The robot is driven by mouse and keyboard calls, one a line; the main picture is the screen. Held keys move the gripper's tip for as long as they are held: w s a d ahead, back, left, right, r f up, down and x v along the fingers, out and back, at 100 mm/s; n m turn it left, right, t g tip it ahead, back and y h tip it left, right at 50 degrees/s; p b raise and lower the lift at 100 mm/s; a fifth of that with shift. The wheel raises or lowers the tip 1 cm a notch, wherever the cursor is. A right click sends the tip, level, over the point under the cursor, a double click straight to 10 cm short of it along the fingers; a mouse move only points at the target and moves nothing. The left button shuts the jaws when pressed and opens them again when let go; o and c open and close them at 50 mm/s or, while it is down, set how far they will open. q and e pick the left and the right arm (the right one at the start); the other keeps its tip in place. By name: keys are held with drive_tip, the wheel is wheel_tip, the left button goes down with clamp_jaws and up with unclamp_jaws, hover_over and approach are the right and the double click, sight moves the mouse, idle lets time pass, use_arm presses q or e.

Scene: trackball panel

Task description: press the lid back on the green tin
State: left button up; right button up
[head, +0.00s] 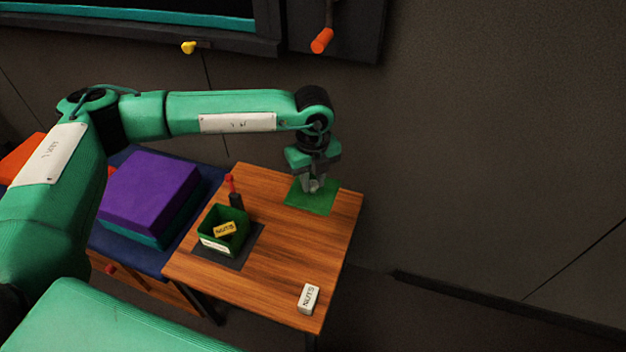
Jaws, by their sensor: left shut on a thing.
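The green tin (207,244) stands open on a dark square mat (247,249) on the wooden table, with a white label on its front. A yellow block (224,229) marked NUTS lies inside it. A flat green square, which looks like the lid (301,201), is at the table's back right, apart from the tin. My left gripper (313,187) points down at the middle of the lid and is shut on it. The fingers hide the part they grip. I cannot tell whether the lid touches the table. My right gripper is out of view.
A red-and-black upright object (235,195) stands just behind the tin. A white block (308,298) marked NUTS lies near the table's front right corner. A purple box (150,190) is to the left. The wooden tabletop (285,250) is clear between tin and white block.

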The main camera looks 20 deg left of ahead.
sight(301, 199)
use_arm(q)
drive_tip(key=m, duration=0.2)
drive_tip(key=r+m, duration=0.1)
drive_tip(key=m, duration=0.1)
drive_tip(key=s+m, duration=0.1)
drive_tip(key=shift+a+r+m, duration=0.3)
drive_tip(key=shift+a+m, duration=0.1)
drive_tip(key=m, duration=0.2)
drive_tip(key=r+m, duration=0.1)
drive_tip(key=m, duration=0.1)
drive_tip(key=s+m, duration=0.1)
drive_tip(key=shift+a+r+m, duration=0.25)
drive_tip(key=shift+a+m, duration=0.05)
drive_tip(key=shift+m, duration=0.1)
drive_tip(key=m, duration=0.2)
drive_tip(key=r+m, duration=0.1)
drive_tip(key=m, duration=0.1)
drive_tip(key=s+m, duration=0.1)
drive_tip(key=shift+a+r+m, duration=0.2)
drive_tip(key=shift+a+m, duration=0.15)
drive_tip(key=shift+m, duration=0.05)
drive_tip(key=s+a+r+m, duration=0.1)
drive_tip(key=s+r+m, duration=0.1)
drive_tip(key=m, duration=1.1)
drive_tip(key=s+a+r+m, duration=0.1)
drive_tip(key=s+r+m, duration=0.2)
drive_tip(key=m, duration=1.1)
drive_tip(key=shift+s+a+r, duration=0.3)
drive_tip(key=shift+s+a, duration=0.1)
drive_tip(key=shift+s, duration=0.25)
